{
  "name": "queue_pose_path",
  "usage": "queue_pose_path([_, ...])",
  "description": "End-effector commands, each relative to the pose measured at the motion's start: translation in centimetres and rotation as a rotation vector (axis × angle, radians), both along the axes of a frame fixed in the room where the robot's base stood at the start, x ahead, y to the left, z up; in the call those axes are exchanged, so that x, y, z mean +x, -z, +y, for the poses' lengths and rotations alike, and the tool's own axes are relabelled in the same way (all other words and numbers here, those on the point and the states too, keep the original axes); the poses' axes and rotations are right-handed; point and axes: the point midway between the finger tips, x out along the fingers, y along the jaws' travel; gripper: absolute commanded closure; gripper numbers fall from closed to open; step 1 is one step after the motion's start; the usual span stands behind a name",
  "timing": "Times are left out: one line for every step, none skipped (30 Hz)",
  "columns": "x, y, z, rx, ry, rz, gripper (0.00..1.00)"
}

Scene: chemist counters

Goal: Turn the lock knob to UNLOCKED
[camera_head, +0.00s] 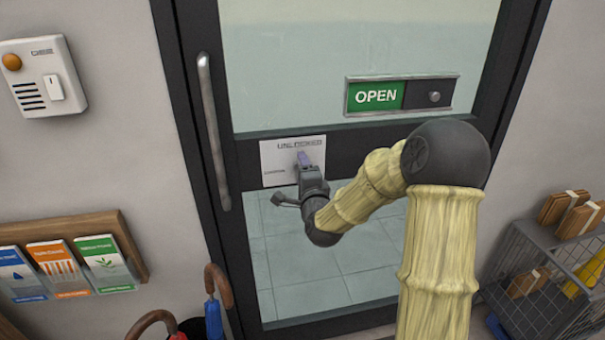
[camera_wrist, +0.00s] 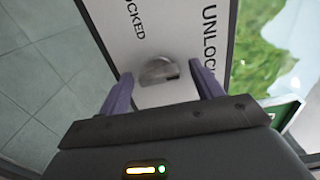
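The lock knob (camera_wrist: 157,72) is a small grey metal turn-piece on a white plate (camera_head: 270,155) on the dark door. In the wrist view "UNLOCKED" is printed on the right of the plate and "LOCKED" at upper left. I cannot tell which word the knob points to. My gripper (camera_head: 303,158) is at the plate, its fingers hiding the knob in the head view. In the wrist view its purple fingers are open, one on each side of the knob, with gaps between.
A long vertical door handle (camera_head: 213,130) is left of the plate. A green OPEN sign (camera_head: 376,97) with a round knob (camera_head: 434,97) is at upper right. Umbrellas (camera_head: 213,310) stand below left, and a wire basket (camera_head: 545,300) is at lower right.

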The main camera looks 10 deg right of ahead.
Motion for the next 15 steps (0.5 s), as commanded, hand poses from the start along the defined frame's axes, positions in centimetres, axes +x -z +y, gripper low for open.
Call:
queue_pose_path([0.0, 0.0, -0.1, -0.001, 0.002, 0.000, 0.35])
queue_pose_path([0.0, 0.0, -0.2, -0.001, 0.003, 0.001, 0.35])
queue_pose_path([0.0, 0.0, -0.2, -0.001, 0.003, 0.001, 0.35])
queue_pose_path([0.0, 0.0, -0.2, -0.001, 0.004, 0.001, 0.35])
queue_pose_path([-0.1, 0.0, -0.3, -0.001, 0.004, 0.001, 0.35])
queue_pose_path([-0.1, 0.1, -0.3, -0.001, 0.004, 0.001, 0.35])
queue_pose_path([-0.2, 0.1, -0.3, -0.001, 0.005, 0.001, 0.35])
queue_pose_path([-0.4, 0.0, -0.3, -0.002, 0.005, 0.001, 0.35])
queue_pose_path([-0.6, 0.0, -0.3, -0.002, 0.005, 0.001, 0.35])
queue_pose_path([-0.9, 0.0, -0.3, -0.002, 0.005, 0.001, 0.35])
queue_pose_path([-1.2, 0.1, -0.3, -0.002, 0.004, 0.001, 0.35])
queue_pose_path([-1.6, 0.1, -0.2, -0.003, 0.003, 0.003, 0.35])
queue_pose_path([-2.0, 0.1, -0.2, -0.003, 0.002, 0.002, 0.35])
queue_pose_path([-2.5, 0.1, -0.1, -0.004, 0.001, 0.002, 0.35])
queue_pose_path([-3.1, 0.1, 0.0, -0.003, -0.001, 0.002, 0.35])
